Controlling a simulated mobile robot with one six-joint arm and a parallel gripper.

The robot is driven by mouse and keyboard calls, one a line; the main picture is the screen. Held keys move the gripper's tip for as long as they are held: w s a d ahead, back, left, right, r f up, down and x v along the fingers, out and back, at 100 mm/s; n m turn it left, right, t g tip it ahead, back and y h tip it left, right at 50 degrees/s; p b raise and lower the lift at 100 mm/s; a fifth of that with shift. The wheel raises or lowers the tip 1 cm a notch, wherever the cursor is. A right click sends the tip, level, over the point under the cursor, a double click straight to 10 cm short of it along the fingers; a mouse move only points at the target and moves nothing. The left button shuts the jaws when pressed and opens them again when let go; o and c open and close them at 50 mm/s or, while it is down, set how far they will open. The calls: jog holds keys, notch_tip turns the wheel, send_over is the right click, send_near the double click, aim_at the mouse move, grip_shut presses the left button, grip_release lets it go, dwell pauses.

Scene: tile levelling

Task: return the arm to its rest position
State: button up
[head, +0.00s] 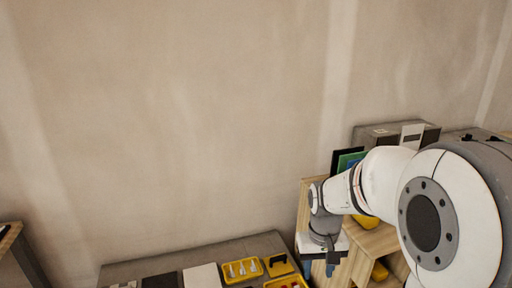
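My arm, white and grey, comes in from the right edge and reaches left and down. My gripper (331,268) points down at its end, in front of a wooden shelf unit (304,205). The fingers are small and dark, and I cannot tell whether they are open or shut. I see nothing clearly held in them. My arm hides part of the shelf unit.
A grey bench (225,254) at the bottom carries a dark tile (160,281), a white tile (202,276) and a yellow tray (243,270) with small white parts. A grey box (375,133) stands behind my arm. Another table (8,238) shows at far left.

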jog(key=s+r+t+p, duration=0.3)
jog(key=s+r+p, duration=0.2)
jog(key=s+r, duration=0.7)
jog(key=shift+s+r+m, duration=0.2)
jog(key=shift+s+m, duration=0.1)
jog(key=shift+s, duration=0.3)
dwell(1.2)
